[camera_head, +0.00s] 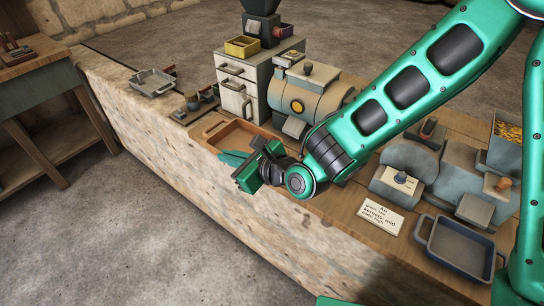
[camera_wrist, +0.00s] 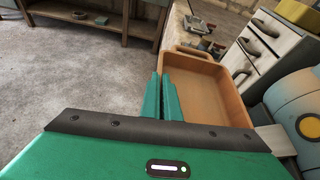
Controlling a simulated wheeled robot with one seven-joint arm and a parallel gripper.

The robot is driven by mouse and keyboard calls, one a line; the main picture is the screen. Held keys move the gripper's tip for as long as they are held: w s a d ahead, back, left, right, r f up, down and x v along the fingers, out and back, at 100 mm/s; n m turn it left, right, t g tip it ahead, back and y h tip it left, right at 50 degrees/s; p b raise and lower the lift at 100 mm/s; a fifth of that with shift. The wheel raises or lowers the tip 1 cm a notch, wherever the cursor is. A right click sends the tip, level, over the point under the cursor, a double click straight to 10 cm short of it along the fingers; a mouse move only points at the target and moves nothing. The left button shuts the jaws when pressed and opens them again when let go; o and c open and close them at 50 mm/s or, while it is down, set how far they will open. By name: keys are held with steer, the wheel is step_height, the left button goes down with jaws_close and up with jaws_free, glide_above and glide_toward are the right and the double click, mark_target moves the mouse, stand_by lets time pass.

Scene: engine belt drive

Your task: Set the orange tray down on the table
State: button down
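The orange tray (camera_head: 208,124) is a shallow rectangular pan with a handle on its end wall, and looks empty. It is at the front edge of the stone-fronted table (camera_head: 160,108), below the drawer cabinet. My gripper (camera_head: 236,158) is at the tray's near side. In the wrist view, its two teal fingers (camera_wrist: 161,98) are close together at the left wall of the tray (camera_wrist: 238,104) and appear shut on that wall. The fingers hide the grip itself. I cannot tell whether the tray's underside touches the table top.
A white drawer cabinet (camera_head: 236,92) and a beige machine (camera_head: 300,98) stand behind the tray. A grey metal tray (camera_head: 152,82) is farther left. A dark blue-grey tray (camera_head: 456,246) and a lettered card (camera_head: 381,216) lie to the right. Open floor is in front.

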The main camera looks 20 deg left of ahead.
steer(key=w+d+f, duration=0.1)
steer(key=w+f, duration=0.1)
steer(key=w, duration=0.1)
steer(key=w+d+f, duration=0.1)
steer(key=w+f, duration=0.1)
steer(key=w, duration=0.2)
steer(key=w+d+f, duration=0.2)
steer(key=w, duration=0.1)
steer(key=shift+w+d+f, duration=0.1)
steer(key=shift+w+f, duration=0.25)
steer(key=shift+f, duration=2.1)
steer(key=c, duration=2)
jaws_free()
steer(key=shift+d, duration=0.1)
steer(key=v, duration=1.2)
steer(key=shift+r, duration=0.1)
